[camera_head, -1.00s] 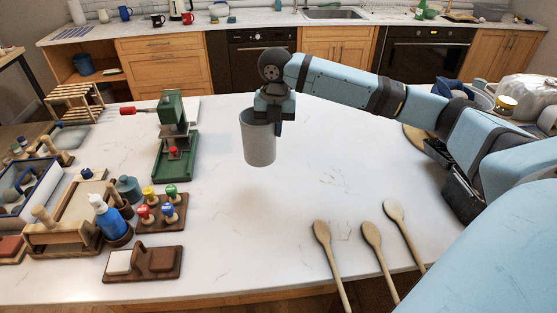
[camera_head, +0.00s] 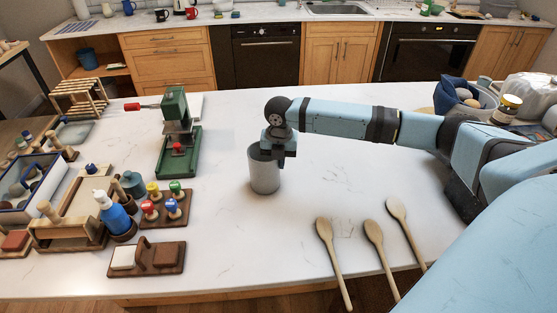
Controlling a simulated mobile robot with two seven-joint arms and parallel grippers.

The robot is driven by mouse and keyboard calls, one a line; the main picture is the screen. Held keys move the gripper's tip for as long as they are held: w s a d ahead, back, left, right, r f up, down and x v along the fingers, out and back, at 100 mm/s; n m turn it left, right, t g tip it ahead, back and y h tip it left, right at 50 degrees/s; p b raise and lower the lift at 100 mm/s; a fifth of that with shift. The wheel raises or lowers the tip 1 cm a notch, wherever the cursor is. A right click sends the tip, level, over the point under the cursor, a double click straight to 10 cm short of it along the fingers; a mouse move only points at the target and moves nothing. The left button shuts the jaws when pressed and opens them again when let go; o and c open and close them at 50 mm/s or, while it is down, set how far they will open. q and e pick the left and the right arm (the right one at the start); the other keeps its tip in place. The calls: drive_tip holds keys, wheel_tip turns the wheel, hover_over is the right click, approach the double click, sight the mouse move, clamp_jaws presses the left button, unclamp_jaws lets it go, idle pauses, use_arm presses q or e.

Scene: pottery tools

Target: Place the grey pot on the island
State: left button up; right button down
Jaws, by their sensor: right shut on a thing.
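The grey pot (camera_head: 264,176) is a plain upright cylinder near the middle of the white marbled island (camera_head: 330,180). My right gripper (camera_head: 277,154) is at the pot's rim from above and shut on it. The pot's base looks to be at or very close to the island top; I cannot tell for certain whether it touches. The gripper hides the right part of the rim. My left gripper is not in view.
A green press (camera_head: 178,135) stands left of the pot. Stamps (camera_head: 164,203), a blue bottle (camera_head: 113,213) and wooden racks fill the left side. Several wooden spoons (camera_head: 374,235) lie at the front right. The island around the pot is clear.

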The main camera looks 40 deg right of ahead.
drive_tip(key=c, duration=1.2)
unclamp_jaws()
drive_tip(key=shift+f, duration=0.1)
drive_tip(key=shift+c, duration=0.2)
wheel_tip(320, 180, up, 12)
drive_tip(key=shift+s+d+r+b, duration=0.1)
drive_tip(key=shift+r+b, duration=0.05)
drive_tip(key=shift+b, duration=0.4)
